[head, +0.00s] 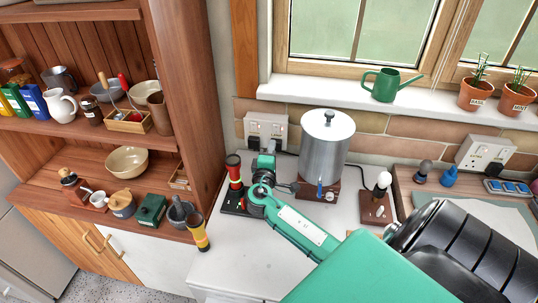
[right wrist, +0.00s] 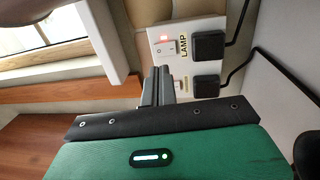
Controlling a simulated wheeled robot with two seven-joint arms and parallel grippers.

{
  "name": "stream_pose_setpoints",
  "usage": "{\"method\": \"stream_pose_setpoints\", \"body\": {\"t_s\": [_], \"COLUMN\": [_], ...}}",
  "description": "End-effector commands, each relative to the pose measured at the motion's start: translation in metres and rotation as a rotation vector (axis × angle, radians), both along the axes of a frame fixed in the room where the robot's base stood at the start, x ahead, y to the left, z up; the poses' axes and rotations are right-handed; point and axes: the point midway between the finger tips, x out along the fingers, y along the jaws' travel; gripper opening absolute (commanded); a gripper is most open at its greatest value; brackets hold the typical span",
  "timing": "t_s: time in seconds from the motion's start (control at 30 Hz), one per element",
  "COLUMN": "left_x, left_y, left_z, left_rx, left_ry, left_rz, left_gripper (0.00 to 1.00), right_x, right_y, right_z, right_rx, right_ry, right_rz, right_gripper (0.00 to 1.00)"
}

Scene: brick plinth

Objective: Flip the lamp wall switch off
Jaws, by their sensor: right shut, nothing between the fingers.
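The wall switch plate (right wrist: 208,26) is white and carries a LAMP label (right wrist: 183,46) in the right wrist view. Beside the label is the lamp switch (right wrist: 167,47), a small white rocker with a reddish mark. The plate also shows on the wall in the head view (head: 266,122). My right gripper (right wrist: 161,72) is shut and empty, its fingertips close below the lamp switch in the picture; I cannot tell whether they touch. In the head view the right gripper (head: 269,149) is in front of the plate. A white bulb (head: 384,180) stands on a wooden base. My left gripper is not in view.
Two black plugs (right wrist: 208,46) (right wrist: 206,85) with cables sit beside the switches. A second switch lies lower on the plate. A steel pot (head: 325,148) stands right of my right gripper, and a red-and-black object (head: 234,172) stands left. The counter's front (head: 245,262) is clear.

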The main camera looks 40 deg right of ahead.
Motion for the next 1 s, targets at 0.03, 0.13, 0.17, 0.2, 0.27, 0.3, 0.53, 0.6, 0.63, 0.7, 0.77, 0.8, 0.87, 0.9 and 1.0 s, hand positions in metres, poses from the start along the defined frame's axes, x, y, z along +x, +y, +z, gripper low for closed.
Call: {"method": "stream_pose_setpoints", "body": {"t_s": [0.03, 0.13, 0.17, 0.2, 0.27, 0.3, 0.53, 0.6, 0.63, 0.7, 0.77, 0.8, 0.87, 0.9, 1.0], "left_x": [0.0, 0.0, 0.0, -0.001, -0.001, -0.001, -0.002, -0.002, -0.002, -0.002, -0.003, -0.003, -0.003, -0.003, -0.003], "left_y": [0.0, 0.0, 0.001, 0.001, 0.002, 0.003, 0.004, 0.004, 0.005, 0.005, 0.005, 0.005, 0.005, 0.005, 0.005], "left_z": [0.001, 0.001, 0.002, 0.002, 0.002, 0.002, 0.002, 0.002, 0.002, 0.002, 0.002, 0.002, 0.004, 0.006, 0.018], "left_rx": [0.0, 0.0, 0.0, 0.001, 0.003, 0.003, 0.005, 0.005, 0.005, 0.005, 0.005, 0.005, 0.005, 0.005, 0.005], "left_ry": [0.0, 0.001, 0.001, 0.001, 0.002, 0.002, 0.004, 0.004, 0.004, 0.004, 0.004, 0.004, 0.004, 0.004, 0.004], "left_rz": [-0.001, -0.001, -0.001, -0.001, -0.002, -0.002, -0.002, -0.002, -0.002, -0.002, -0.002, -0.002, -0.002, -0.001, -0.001], "left_gripper": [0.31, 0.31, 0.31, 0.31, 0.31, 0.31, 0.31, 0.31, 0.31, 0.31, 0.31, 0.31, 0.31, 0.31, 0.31], "right_x": [0.008, 0.019, 0.023, 0.026, 0.031, 0.034, 0.041, 0.041, 0.041, 0.041, 0.041, 0.041, 0.041, 0.041, 0.043], "right_y": [-0.01, -0.024, -0.028, -0.033, -0.039, -0.042, -0.05, -0.051, -0.051, -0.05, -0.05, -0.05, -0.051, -0.051, -0.054], "right_z": [0.003, 0.005, 0.006, 0.006, 0.007, 0.007, 0.007, 0.007, 0.007, 0.007, 0.007, 0.008, 0.009, 0.01, 0.015], "right_rx": [-0.004, -0.002, -0.002, -0.001, -0.001, -0.002, 0.001, 0.001, 0.001, 0.001, 0.001, 0.001, 0.004, 0.009, 0.041], "right_ry": [0.0, 0.0, 0.0, -0.001, 0.0, 0.001, 0.0, 0.0, 0.0, 0.0, 0.0, 0.0, 0.002, 0.007, 0.031], "right_rz": [0.0, 0.0, 0.0, 0.0, 0.0, 0.001, 0.001, 0.001, 0.001, 0.001, 0.001, 0.001, 0.001, 0.0, -0.001], "right_gripper": [0.0, 0.0, 0.0, 0.0, 0.0, 0.0, 0.0, 0.0, 0.0, 0.0, 0.0, 0.0, 0.0, 0.0, 0.0]}}
